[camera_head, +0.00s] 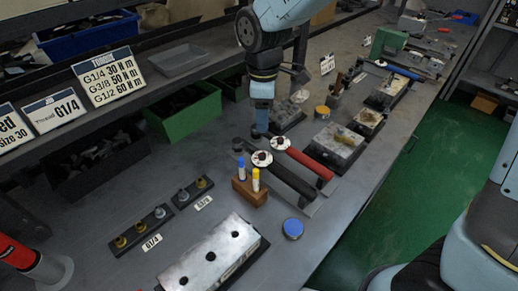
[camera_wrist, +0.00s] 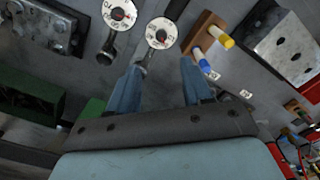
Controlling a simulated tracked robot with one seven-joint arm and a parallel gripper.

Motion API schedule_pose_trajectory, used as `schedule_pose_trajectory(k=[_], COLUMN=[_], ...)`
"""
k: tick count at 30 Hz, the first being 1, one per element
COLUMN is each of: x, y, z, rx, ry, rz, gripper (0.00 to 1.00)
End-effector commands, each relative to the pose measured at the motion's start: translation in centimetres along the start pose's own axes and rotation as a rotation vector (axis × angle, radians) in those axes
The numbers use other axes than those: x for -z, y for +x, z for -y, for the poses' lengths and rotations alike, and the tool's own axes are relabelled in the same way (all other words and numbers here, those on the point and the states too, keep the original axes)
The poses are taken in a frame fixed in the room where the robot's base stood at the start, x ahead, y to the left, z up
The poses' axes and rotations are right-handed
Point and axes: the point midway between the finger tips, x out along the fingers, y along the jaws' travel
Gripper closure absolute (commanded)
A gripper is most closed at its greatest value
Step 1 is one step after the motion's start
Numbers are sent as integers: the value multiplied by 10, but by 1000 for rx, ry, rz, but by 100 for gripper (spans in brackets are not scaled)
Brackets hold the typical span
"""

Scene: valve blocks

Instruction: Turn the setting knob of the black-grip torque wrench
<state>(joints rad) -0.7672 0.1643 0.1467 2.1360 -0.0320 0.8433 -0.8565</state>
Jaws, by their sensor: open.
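The black-grip torque wrench (camera_head: 292,182) lies on the bench with its black grip toward the front edge. Its round white setting knob (camera_head: 262,159) has a dark centre and also shows in the wrist view (camera_wrist: 161,33), just beyond the gap between my fingertips. The red-grip torque wrench (camera_head: 308,163) lies beside it, with its own white dial (camera_head: 280,143), also seen in the wrist view (camera_wrist: 119,14). My gripper (camera_head: 262,131) points down near the wrench heads; in the wrist view its fingers (camera_wrist: 161,66) are apart with nothing held. Both grips are outside the wrist view.
A wooden block (camera_head: 243,192) with blue and yellow-capped pens stands close beside the black wrench. A metal block with holes (camera_head: 213,255), a blue tin (camera_head: 293,228) and a green bin (camera_head: 185,112) are around. A sign (camera_head: 104,76) lists G1/4 30, G3/8 50, G1/2 60 Nm.

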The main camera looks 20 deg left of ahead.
Motion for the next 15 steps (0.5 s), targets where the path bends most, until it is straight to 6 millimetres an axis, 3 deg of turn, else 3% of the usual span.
schedule_pose_trajectory(k=[15], x=[-1], y=[89], z=[1], rx=[3], ry=[2], rz=[3], gripper=[50])
